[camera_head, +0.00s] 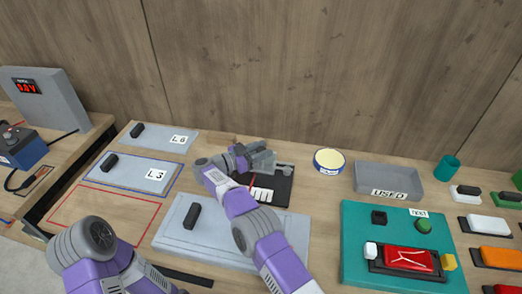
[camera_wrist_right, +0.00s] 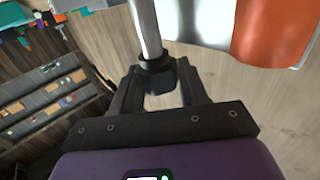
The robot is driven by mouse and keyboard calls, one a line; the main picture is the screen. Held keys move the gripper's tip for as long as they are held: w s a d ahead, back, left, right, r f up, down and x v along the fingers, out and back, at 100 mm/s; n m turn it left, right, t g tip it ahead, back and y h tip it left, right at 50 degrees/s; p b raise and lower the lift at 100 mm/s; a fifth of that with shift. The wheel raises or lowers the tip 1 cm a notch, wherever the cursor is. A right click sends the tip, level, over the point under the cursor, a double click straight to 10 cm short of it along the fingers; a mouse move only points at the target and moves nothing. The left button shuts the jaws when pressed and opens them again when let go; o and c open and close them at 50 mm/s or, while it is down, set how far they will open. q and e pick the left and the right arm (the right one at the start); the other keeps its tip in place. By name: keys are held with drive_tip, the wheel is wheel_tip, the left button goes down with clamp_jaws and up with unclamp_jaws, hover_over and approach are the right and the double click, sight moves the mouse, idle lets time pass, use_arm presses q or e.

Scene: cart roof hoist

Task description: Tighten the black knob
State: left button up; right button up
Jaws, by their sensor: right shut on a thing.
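My right gripper (camera_head: 262,160) reaches over a black plate (camera_head: 272,190) with a white scale in the middle of the bench. In the right wrist view my right gripper (camera_wrist_right: 163,92) is shut on a black knob (camera_wrist_right: 157,76), which sits between the fingers at the end of a shiny metal rod (camera_wrist_right: 146,30). In the head view the gripper and grey parts around it hide the knob. My left arm shows at the lower left, but its gripper is not in view.
Grey plates L6 (camera_head: 180,143) and L3 (camera_head: 135,174) lie left; a larger grey plate (camera_head: 225,240) lies in front. A round tub (camera_head: 329,160), a USED tray (camera_head: 388,180) and a teal board (camera_head: 365,222) stand right. A meter (camera_head: 50,100) stands far left.

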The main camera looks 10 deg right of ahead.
drive_tip(key=shift+d+r, duration=0.1)
drive_tip(key=shift+r, duration=0.2)
drive_tip(key=o, duration=1)
drive_tip(key=shift+f, duration=0.1)
drive_tip(key=shift+c, duration=0.2)
drive_tip(key=shift+s+a+f, duration=0.1)
drive_tip(key=shift+s+a, duration=0.05)
drive_tip(key=shift+a, duration=0.35)
drive_tip(key=b+v, duration=0.1)
drive_tip(key=v, duration=0.5)
drive_tip(key=shift+a+b, duration=0.25)
drive_tip(key=shift+b, duration=0.15)
drive_tip(key=shift+s, duration=0.1)
